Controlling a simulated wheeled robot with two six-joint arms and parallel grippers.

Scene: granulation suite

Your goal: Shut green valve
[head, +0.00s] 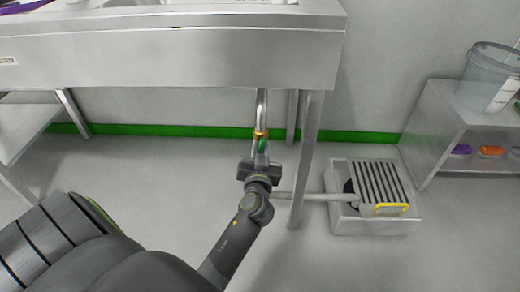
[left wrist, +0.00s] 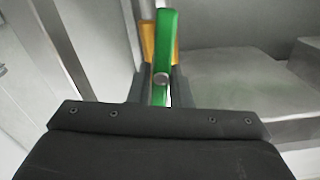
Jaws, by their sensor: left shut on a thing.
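The green valve (head: 262,146) is a green lever on a brass-coloured fitting in the steel pipe under the sink. In the left wrist view the green lever (left wrist: 166,40) runs along the pipe, with the brass fitting (left wrist: 148,42) behind it. My left gripper (head: 259,163) is at the lever, below the fitting. Its fingers are shut on the lever, which shows between them in the left wrist view. The fingers hide part of the lever's sides. My right gripper is not in view.
The steel sink table (head: 190,58) overhangs the valve, and its leg (head: 306,165) stands just right of my gripper. A floor drain box (head: 375,226) with a slatted grate and yellow handle is at the right. A low shelf (head: 432,140) holds a clear bucket (head: 490,75).

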